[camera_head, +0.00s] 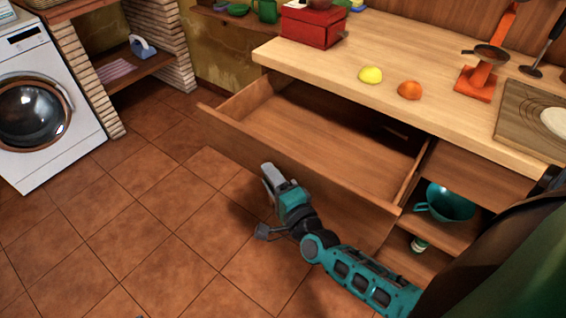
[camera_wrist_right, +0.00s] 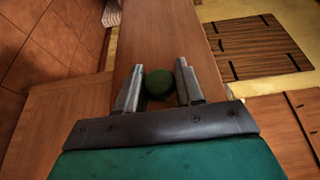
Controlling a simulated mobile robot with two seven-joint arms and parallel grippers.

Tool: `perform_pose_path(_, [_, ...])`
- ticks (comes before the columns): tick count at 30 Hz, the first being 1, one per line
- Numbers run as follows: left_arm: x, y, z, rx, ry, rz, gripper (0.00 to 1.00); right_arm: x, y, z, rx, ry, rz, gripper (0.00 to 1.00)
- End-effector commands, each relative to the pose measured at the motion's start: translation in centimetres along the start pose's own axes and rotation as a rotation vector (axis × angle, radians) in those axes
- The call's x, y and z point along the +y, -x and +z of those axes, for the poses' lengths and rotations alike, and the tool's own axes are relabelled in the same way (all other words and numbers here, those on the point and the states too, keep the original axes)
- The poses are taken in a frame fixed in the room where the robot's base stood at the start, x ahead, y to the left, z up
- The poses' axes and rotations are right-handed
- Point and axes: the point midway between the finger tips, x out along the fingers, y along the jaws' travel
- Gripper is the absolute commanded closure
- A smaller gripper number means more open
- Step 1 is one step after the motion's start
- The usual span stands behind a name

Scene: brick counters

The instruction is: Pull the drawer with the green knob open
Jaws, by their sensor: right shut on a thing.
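The wooden drawer (camera_head: 330,135) stands pulled out from under the counter in the head view, and its inside looks empty. Its green knob (camera_wrist_right: 159,84) shows in the right wrist view, on the drawer front (camera_wrist_right: 158,35). My right gripper (camera_head: 268,172) is at the outer face of the drawer front, near its middle. In the right wrist view its two fingers (camera_wrist_right: 158,82) stand on either side of the knob, shut on it. In the head view the knob is hidden behind the drawer front and gripper. My left gripper is not in view.
The wooden counter (camera_head: 420,60) above holds a lemon (camera_head: 370,75), an orange (camera_head: 410,90), a red box (camera_head: 312,27) and an orange scale (camera_head: 478,82). A teal pot (camera_head: 446,203) sits on a shelf at right. The tiled floor (camera_head: 130,225) before the drawer is clear.

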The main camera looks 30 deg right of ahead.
Motion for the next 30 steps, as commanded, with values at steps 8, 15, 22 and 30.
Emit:
perform_pose_path(8, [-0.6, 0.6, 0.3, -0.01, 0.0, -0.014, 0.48, 0.0, 1.7, 4.0, 0.0, -0.002, 0.003, 1.0])
perform_pose_path(15, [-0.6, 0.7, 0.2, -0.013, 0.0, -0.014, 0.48, 0.0, 2.2, 5.3, -0.001, -0.001, 0.002, 1.0])
perform_pose_path(22, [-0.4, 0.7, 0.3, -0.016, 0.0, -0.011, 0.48, 0.1, 2.3, 5.4, -0.001, 0.0, 0.002, 1.0])
perform_pose_path(30, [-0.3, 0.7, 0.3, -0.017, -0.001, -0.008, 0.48, 0.1, 2.2, 5.3, -0.001, 0.001, 0.002, 0.52])
